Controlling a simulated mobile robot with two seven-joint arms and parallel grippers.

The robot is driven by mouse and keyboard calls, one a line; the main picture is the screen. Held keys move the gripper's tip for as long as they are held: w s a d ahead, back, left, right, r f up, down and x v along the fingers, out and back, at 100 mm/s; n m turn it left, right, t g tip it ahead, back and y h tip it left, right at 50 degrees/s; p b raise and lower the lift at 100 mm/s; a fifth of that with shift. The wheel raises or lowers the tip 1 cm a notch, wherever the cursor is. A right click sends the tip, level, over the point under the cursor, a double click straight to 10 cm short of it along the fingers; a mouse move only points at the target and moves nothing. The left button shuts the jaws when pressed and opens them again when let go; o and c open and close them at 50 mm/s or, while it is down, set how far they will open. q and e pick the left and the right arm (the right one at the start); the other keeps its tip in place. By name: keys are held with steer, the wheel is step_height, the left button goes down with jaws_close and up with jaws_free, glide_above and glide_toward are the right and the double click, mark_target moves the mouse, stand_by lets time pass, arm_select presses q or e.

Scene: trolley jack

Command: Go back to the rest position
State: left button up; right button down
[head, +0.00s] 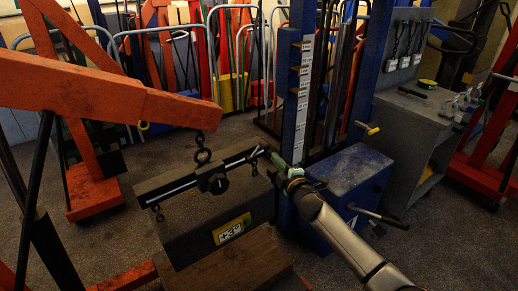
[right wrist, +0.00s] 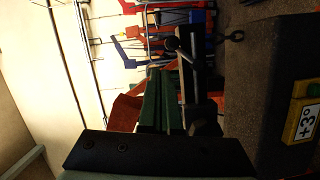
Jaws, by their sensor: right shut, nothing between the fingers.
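My right arm reaches in from the lower right of the head view. Its green-fingered right gripper (head: 279,164) is beside the right end of a black load bar (head: 213,179). In the right wrist view its green fingers (right wrist: 160,100) are together, with nothing visible between them. A crank-like handle (right wrist: 182,52) shows close beside the fingertips; I cannot tell whether they touch. The bar hangs from a chain hook (head: 202,152) on an orange crane arm (head: 100,95). Below it is a dark block (head: 195,243) with a yellow "+3°" label (head: 232,229). My left gripper is not in view.
A blue post (head: 296,90) and a blue box (head: 350,172) with a protruding lever (head: 378,216) stand close to my right arm. A grey cabinet (head: 405,135) is at the right. Orange stands and racks fill the back. Some floor (head: 440,250) at lower right is clear.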

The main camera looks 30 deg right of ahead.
steer(key=shift+s+f, duration=0.1)
steer(key=s+a+f+m+g+y, duration=0.1)
steer(key=s+a+f+m+g, duration=0.15)
steer(key=s+a+f, duration=0.4)
steer(key=s+a+f+m+g+y, duration=0.1)
steer(key=s+a+f+m, duration=0.2)
steer(key=s+f, duration=0.55)
steer(key=s+a+f+m+g+y, duration=0.1)
steer(key=s+a+f+m+g, duration=0.2)
steer(key=s+f, duration=0.45)
steer(key=s+a+f+m+g, duration=0.1)
steer(key=s+a+m, duration=0.1)
steer(key=s, duration=0.5)
steer(key=s+a+m+g+y, duration=0.1)
steer(key=s+a+m, duration=0.1)
steer(key=s+a, duration=0.2)
steer(key=s, duration=0.2)
steer(key=shift+s+f, duration=0.35)
steer(key=shift+s, duration=0.05)
